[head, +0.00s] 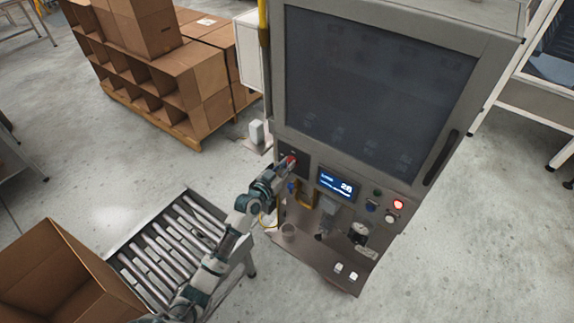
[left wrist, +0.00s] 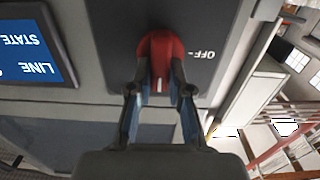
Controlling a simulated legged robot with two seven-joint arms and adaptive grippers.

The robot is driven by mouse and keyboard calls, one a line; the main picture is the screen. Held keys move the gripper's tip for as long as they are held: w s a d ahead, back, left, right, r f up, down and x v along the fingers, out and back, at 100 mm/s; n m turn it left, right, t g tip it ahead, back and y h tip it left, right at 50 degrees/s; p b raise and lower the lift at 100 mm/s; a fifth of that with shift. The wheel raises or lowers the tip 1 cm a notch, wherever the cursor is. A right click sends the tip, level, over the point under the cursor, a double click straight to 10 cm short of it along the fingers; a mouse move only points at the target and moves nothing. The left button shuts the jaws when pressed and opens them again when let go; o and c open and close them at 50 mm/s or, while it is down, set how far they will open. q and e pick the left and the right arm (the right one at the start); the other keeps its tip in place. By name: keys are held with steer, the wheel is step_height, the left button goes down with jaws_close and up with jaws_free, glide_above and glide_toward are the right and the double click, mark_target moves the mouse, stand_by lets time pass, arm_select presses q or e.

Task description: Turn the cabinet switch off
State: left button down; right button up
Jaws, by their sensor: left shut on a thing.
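The cabinet switch (left wrist: 160,52) is a red rotary handle on a dark plate (left wrist: 205,25) marked "OFF" in the left wrist view. The red handle also shows in the head view (head: 291,160), on the cabinet front left of the blue display. My left gripper (left wrist: 160,88) is shut on the red handle, one finger on each side of it. In the head view my left gripper (head: 284,168) reaches the switch and partly covers it. A white mark on the handle lies between the fingertips. My right gripper is not in view.
The grey cabinet (head: 300,130) has a large dark window (head: 375,85), a lit display (head: 338,184) and a glowing red button (head: 398,204). A roller conveyor (head: 180,240) and an open cardboard box (head: 65,275) stand at the lower left. Stacked boxes (head: 165,80) are behind.

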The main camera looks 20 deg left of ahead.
arm_select(q)
steer(key=shift+w+a+r+n, duration=0.1)
steer(key=shift+a+r+n, duration=0.05)
steer(key=shift+n, duration=0.25)
steer(key=shift+w+a+f+n+p, duration=0.1)
steer(key=shift+a+f+n+p, duration=0.15)
steer(key=shift+n, duration=2.55)
steer(key=shift+w+a+f+n+p, duration=0.15)
steer(key=shift+n+p, duration=0.15)
steer(key=shift+n, duration=2.5)
steer(key=shift+s+a+f+n+p, duration=0.1)
steer(key=shift+a+n+p, duration=0.15)
steer(key=shift+n, duration=2.55)
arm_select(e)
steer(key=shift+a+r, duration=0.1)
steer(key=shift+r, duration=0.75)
arm_select(q)
steer(key=shift+f, duration=0.1)
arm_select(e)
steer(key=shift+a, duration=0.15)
arm_select(q)
steer(key=c, duration=1.3)
jaws_free()
steer(key=shift+w, duration=0.1)
steer(key=shift+o, duration=1.1)
steer(key=shift+w+f, duration=0.1)
steer(key=shift+f, duration=0.1)
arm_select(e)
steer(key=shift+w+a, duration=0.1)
